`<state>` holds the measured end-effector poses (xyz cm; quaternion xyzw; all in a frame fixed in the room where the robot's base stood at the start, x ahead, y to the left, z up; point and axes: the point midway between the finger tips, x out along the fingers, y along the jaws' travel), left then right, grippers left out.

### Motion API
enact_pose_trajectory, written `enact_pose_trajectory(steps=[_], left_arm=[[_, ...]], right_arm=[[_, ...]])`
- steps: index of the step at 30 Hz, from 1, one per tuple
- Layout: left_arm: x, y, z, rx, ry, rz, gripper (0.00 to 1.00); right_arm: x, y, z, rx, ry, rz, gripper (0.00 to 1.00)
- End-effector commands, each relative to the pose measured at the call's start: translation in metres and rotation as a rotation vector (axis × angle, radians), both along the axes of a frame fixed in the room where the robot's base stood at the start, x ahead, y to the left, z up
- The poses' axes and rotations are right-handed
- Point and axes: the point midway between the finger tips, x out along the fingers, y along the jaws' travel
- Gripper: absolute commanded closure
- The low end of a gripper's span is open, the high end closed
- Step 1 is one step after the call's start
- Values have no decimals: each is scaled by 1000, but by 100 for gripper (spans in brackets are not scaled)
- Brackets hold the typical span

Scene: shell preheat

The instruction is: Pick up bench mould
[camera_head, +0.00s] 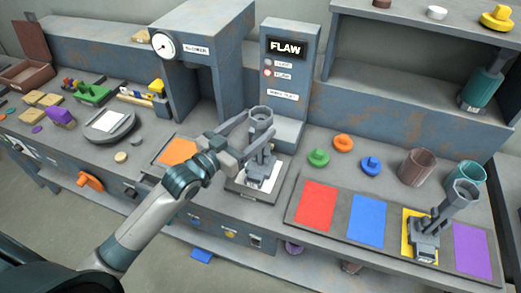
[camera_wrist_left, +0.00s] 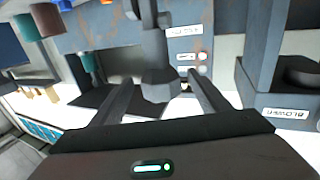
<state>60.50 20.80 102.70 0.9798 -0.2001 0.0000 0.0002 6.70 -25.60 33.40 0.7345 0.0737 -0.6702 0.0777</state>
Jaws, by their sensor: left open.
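The bench mould appears to be the grey piece with a cup-shaped top (camera_head: 261,122), standing on a white-topped plate (camera_head: 244,189) in front of the FLAW panel. A similar grey piece (camera_head: 425,243) stands on the yellow pad at the right. My left gripper (camera_head: 246,136) is open, its fingers reaching toward the first piece. In the left wrist view, the grey piece (camera_wrist_left: 160,86) shows between the two spread fingers (camera_wrist_left: 162,98). I cannot tell whether either finger touches it. My right gripper is in neither view.
The FLAW panel (camera_head: 284,75) stands close behind the piece. A gauge press (camera_head: 198,50) is to its left. A board with red (camera_head: 316,205), blue (camera_head: 367,220) and purple (camera_head: 472,250) pads lies to the right. Green (camera_head: 318,158), orange (camera_head: 343,143) and blue (camera_head: 371,165) knobbed parts sit nearby.

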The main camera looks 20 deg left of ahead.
Motion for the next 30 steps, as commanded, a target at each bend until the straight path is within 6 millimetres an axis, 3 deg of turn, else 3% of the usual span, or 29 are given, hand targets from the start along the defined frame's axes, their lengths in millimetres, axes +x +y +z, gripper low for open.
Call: enact_pose_trajectory(steps=[6, 20, 30], left_arm=[[16, -7, 1, 0, -1, 0, 30], [21, -9, 4, 0, 0, 0, 30], [55, -23, 11, -1, 0, 0, 30]], right_arm=[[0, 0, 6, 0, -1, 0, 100], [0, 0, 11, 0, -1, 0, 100], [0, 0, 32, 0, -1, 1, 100]])
